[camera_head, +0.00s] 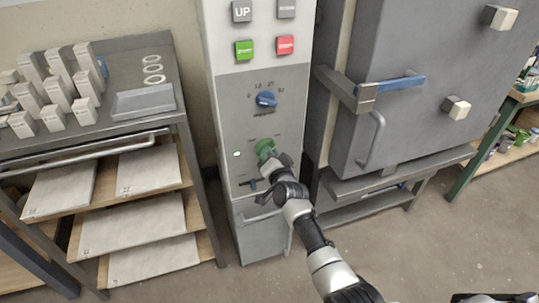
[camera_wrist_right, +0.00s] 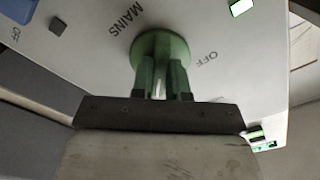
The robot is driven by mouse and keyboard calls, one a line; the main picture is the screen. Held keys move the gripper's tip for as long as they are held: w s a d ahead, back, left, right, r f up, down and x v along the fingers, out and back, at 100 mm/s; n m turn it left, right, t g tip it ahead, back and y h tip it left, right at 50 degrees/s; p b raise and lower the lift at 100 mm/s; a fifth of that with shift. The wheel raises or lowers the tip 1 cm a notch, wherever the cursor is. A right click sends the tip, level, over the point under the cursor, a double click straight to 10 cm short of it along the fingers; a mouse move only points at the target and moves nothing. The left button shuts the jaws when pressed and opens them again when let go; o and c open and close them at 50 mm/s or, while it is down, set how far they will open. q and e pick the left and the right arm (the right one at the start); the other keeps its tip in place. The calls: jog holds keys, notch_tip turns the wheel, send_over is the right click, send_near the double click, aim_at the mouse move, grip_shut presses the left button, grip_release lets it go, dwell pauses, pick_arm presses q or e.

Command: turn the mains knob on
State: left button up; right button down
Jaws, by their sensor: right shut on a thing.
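The green mains knob (camera_head: 265,147) sits on the grey control cabinet (camera_head: 228,117), below the blue dial (camera_head: 266,99). My right gripper (camera_head: 269,156) reaches it from the front and is shut on it. In the right wrist view the round green knob (camera_wrist_right: 160,47) stands between the two fingers of my gripper (camera_wrist_right: 161,88). The words MAINS and OFF are printed on the panel beside it. The knob's front is partly hidden by the fingers, and I cannot tell its exact angle. My left gripper is not in view.
Above the dial are UP (camera_head: 242,11), green (camera_head: 244,50) and red (camera_head: 285,45) buttons. A small pale light (camera_head: 237,154) is left of the knob. A kiln door (camera_head: 420,90) with a blue-handled latch (camera_head: 400,85) stands right. A shelf rack (camera_head: 150,105) stands left.

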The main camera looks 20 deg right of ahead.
jog(key=shift+f, duration=0.1)
dwell(0.4)
jog(key=c, duration=1.1)
grip_release()
jog(key=s+p, duration=0.1)
jog(key=s, duration=1)
jog(key=shift+d+p, duration=0.15)
jog(key=shift+p, duration=0.15)
jog(key=shift+w, duration=0.1)
